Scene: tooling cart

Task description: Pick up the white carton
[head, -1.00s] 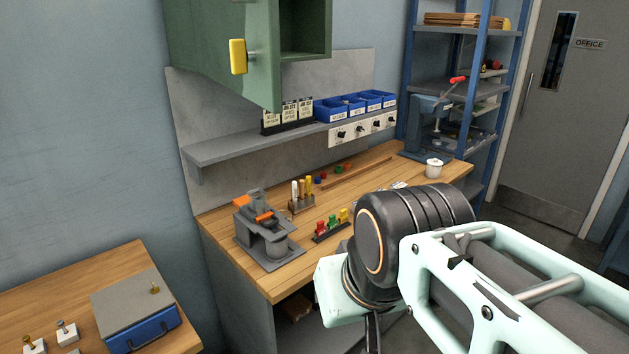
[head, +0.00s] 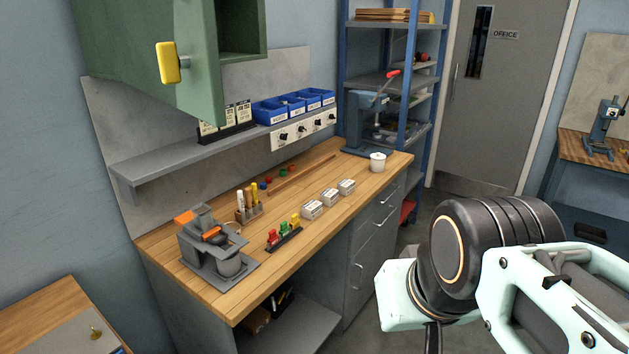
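Three small white cartons with printed labels stand in a row on the wooden bench top: a near one (head: 312,210), a middle one (head: 330,197) and a far one (head: 347,187). I cannot tell which one the task means. My arm (head: 470,260) fills the lower right of the head view, to the right of the bench and apart from the cartons. My gripper is below the picture's edge, so its fingers do not show.
The bench (head: 290,261) also bears a grey fixture (head: 215,250), a rack of coloured pieces (head: 284,233) and a white pot (head: 378,162). A grey shelf (head: 180,160) with blue bins and an open green cabinet (head: 190,95) hang above. Floor is clear beyond my arm.

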